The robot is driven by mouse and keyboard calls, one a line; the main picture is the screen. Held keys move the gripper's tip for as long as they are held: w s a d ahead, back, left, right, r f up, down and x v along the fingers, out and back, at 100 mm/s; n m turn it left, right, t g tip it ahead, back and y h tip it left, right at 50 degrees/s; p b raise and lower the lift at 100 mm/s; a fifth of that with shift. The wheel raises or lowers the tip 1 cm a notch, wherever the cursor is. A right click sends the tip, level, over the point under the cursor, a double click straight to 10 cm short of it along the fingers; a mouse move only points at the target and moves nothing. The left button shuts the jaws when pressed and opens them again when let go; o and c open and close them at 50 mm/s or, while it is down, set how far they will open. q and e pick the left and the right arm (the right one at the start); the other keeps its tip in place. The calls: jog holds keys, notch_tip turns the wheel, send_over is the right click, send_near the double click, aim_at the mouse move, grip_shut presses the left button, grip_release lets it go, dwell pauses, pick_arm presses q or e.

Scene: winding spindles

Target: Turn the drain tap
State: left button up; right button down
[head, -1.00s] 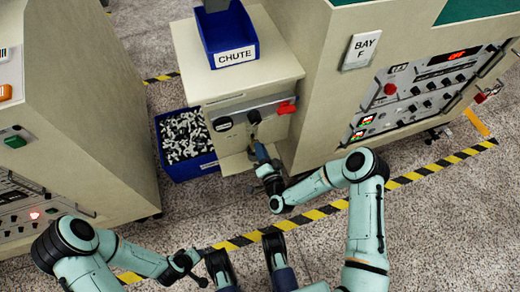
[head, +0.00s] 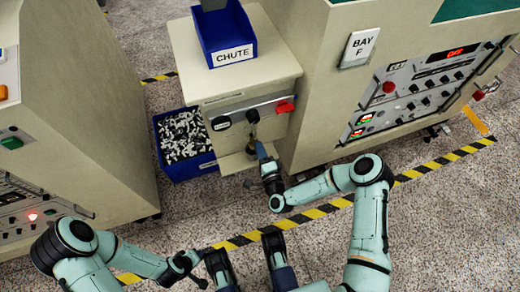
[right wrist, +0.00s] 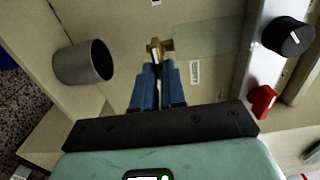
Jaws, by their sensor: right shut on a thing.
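The drain tap (right wrist: 158,47) is a small brass fitting on the front of the beige cabinet (head: 230,82), seen in the right wrist view. My right gripper (right wrist: 160,68) has its blue fingers shut on the tap from the near side. In the head view my right gripper (head: 259,148) is at the cabinet's lower front, and its fingers and wrist hide most of the tap there. My left gripper (head: 189,266) is low in the head view, away from the cabinet, and its jaws are too small to read.
A grey metal cup (right wrist: 83,62) is beside the tap in the right wrist view. A red handle (head: 285,107) and black knob (head: 223,123) are on the cabinet front. A blue bin of parts (head: 183,136) stands left. Striped tape (head: 320,211) crosses the floor.

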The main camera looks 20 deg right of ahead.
jog(key=shift+a, duration=0.15)
jog(key=c, duration=1.2)
grip_release()
pick_arm(q)
jog(key=r+p, duration=0.1)
jog(key=d+r+p, duration=0.1)
jog(key=r, duration=0.2)
jog(key=shift+w+d+p, duration=0.25)
jog(key=shift+w+p, duration=0.15)
pick_arm(e)
jog(key=s, duration=1.3)
jog(key=shift+s+d, duration=0.25)
jog(key=shift+d, duration=0.05)
